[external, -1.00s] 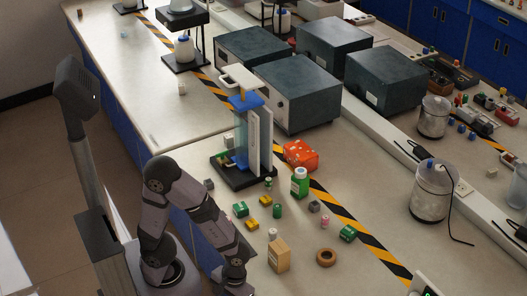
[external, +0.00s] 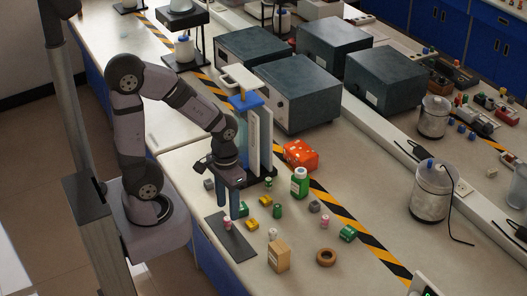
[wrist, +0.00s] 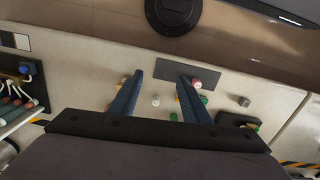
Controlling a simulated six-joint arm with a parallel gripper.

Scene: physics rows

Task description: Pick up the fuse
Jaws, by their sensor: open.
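Small cylinders lie on the bench, and I cannot tell for sure which is the fuse. One pink-and-white cylinder (external: 227,222) stands on a dark mat (external: 240,244) near the bench's front edge, just below my fingertips in the external view. A pink-topped cylinder shows in the wrist view (wrist: 196,83), beside the right finger. Another pink-and-white cylinder (external: 325,221) is farther right, and a white one (external: 272,234) is nearer. My gripper (external: 228,212) points down, open and empty, its two blue fingers apart. The wrist view also shows the gripper (wrist: 160,76).
A green cylinder (external: 277,211), yellow block (external: 252,227), wooden block (external: 279,255), brown ring (external: 326,257) and green-and-white bottle (external: 300,182) stand to the right. A clear-walled stand (external: 263,140) rises close behind my gripper. Bench right of the ring is clear.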

